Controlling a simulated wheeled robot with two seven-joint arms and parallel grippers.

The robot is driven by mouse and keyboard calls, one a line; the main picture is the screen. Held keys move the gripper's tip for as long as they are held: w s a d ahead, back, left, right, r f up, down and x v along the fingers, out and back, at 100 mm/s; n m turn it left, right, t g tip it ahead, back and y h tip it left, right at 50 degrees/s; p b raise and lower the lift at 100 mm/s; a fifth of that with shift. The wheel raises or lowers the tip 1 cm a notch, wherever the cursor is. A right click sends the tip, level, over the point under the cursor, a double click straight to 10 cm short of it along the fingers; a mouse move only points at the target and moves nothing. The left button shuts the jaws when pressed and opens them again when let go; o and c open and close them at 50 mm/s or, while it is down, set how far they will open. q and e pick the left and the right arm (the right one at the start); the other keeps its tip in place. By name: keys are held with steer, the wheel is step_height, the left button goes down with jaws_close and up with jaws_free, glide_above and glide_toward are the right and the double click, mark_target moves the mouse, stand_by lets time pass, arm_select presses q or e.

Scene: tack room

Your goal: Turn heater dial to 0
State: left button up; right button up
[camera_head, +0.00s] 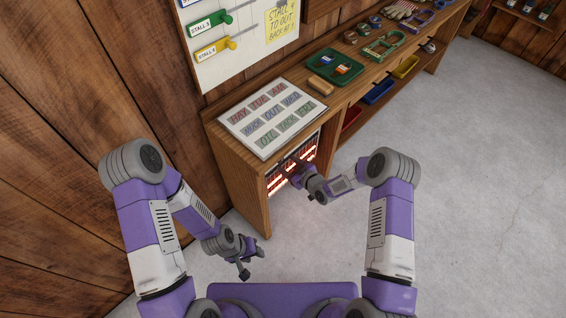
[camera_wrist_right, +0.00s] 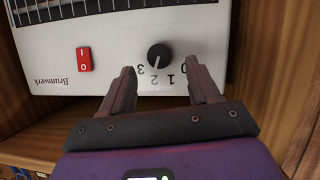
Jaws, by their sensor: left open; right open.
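The heater (camera_head: 277,186) sits in the bay under the wooden bench, its bars glowing orange-red. In the right wrist view its white panel (camera_wrist_right: 204,45) shows upside down, with a black round dial (camera_wrist_right: 158,56) and the numbers 1, 2 and 3 beside it. My left gripper (camera_head: 245,266) is open and empty, low above the floor.
A red rocker switch (camera_wrist_right: 84,60) is beside the dial on the panel. The bench top (camera_head: 262,83) holds a lettered board (camera_head: 272,118), a wooden block (camera_head: 317,85) and a green tray (camera_head: 335,66). The bay's wooden side walls flank the heater. The grey floor (camera_head: 470,180) is clear.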

steer(key=b+x, duration=0.1)
steer(key=x, duration=0.3)
steer(key=shift+w+f, duration=0.1)
steer(key=shift+c, duration=0.3)
steer(key=c, duration=1)
steer(key=shift+o, duration=0.2)
